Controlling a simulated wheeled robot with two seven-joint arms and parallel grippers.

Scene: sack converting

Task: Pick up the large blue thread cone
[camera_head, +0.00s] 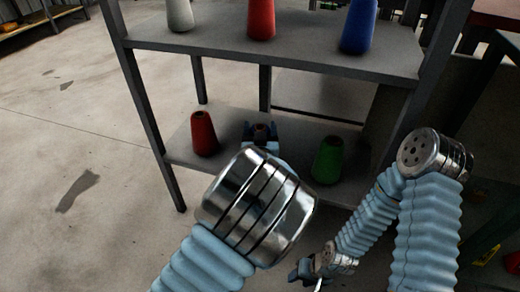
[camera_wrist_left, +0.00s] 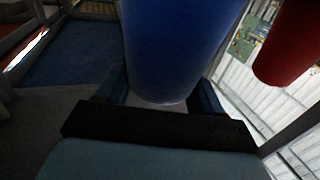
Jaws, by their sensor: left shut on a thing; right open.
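A blue thread cone (camera_wrist_left: 185,45) fills the middle of the left wrist view, between the two fingers of my left gripper (camera_wrist_left: 165,98). In the head view my left gripper (camera_head: 260,132) is at the lower shelf, shut on this cone, between a red cone and a green cone. There my wrist and the fingers hide most of the cone. I cannot tell whether it touches the shelf. Another blue cone (camera_head: 358,26) stands on the upper shelf at the right. My right gripper (camera_head: 303,272) hangs low in front of the rack, open, with nothing visible in it.
The grey rack's upper shelf (camera_head: 310,62) also bears a white cone (camera_head: 180,15) and a red cone (camera_head: 261,20). On the lower shelf stand a red cone (camera_head: 203,135) at left and a green cone (camera_head: 328,161) at right, close to my left arm. The floor at left is clear.

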